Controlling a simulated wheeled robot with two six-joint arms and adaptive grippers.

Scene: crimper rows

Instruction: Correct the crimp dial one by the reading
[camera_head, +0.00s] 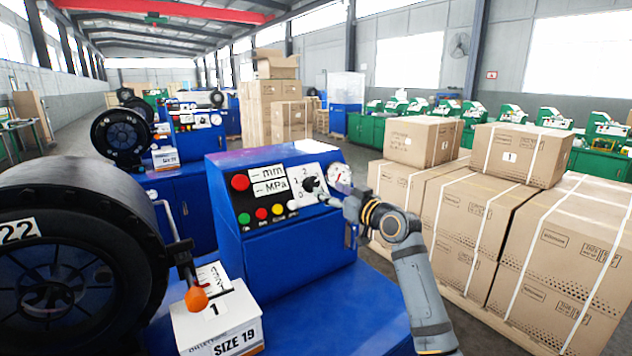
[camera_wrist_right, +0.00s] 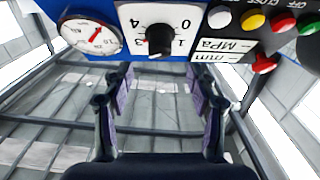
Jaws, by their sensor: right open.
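The crimp dial is a black knob (camera_head: 311,184) on a white plate with numbers, on the blue control box (camera_head: 300,237) of the nearest machine. A round white gauge (camera_head: 340,176) with a red needle sits beside it. In the right wrist view the panel appears upside down, with the dial knob (camera_wrist_right: 160,40) at top centre and the gauge (camera_wrist_right: 91,35) to its left. My right gripper (camera_head: 335,201) is in front of the panel, close to the dial. Its fingers (camera_wrist_right: 160,90) are open and apart, with nothing between them. My left gripper is not in view.
The mm and MPa displays (camera_head: 270,180) show only dashes. A red button (camera_head: 240,182) and a row of coloured buttons are on the panel. A SIZE 19 box (camera_head: 218,322) and an orange-knobbed lever (camera_head: 196,299) stand left. Stacked cartons (camera_head: 470,225) are right.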

